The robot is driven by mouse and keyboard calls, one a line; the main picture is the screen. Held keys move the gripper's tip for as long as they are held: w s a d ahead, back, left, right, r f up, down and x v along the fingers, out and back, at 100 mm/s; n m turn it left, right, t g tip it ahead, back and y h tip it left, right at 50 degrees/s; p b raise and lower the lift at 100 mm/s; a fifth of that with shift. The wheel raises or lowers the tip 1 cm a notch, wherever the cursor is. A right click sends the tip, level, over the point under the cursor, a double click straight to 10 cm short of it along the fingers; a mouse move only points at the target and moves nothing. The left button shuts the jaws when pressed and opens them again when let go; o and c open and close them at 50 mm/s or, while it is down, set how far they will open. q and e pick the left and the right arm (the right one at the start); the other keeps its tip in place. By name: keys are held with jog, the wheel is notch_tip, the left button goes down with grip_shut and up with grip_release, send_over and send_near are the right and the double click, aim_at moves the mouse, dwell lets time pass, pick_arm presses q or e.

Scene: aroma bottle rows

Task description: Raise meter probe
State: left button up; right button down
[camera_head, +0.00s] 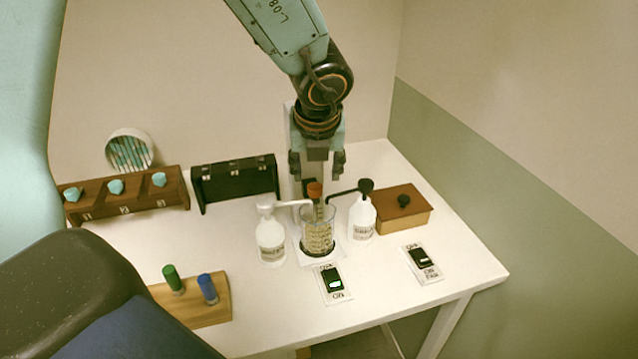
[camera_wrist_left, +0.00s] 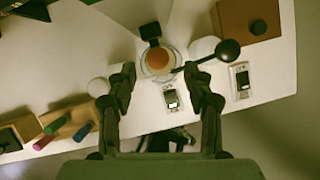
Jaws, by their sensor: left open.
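The meter probe, with an orange-red cap (camera_head: 315,190), stands upright in a clear beaker (camera_head: 318,240) on a white base. In the left wrist view its round orange cap (camera_wrist_left: 158,59) lies just beyond the fingertips. My left gripper (camera_head: 317,172) points down from above, open and empty, its fingers either side of the line to the cap. In the left wrist view the fingers (camera_wrist_left: 159,76) are spread, with nothing between them. I cannot tell whether the probe's lower end touches the beaker's bottom. My right gripper is not in view.
A white-pump bottle (camera_head: 270,240) and a black-pump bottle (camera_head: 362,218) flank the beaker closely, spouts reaching toward it. A wooden box (camera_head: 402,212) stands right. A lit switch (camera_head: 332,284) and another switch (camera_head: 423,264) lie in front. Racks (camera_head: 235,182) stand behind left.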

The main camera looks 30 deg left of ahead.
aim_at(315, 185)
pick_arm(q)
jog(key=x, duration=0.2)
jog(key=b+x, duration=0.1)
jog(key=x, duration=0.1)
jog(key=shift+s+a, duration=0.2)
jog(key=shift+w+f, duration=0.25)
jog(key=shift+f, duration=0.1)
jog(key=shift+d, duration=0.1)
jog(key=shift+r, duration=0.1)
jog(key=c, duration=0.4)
grip_shut()
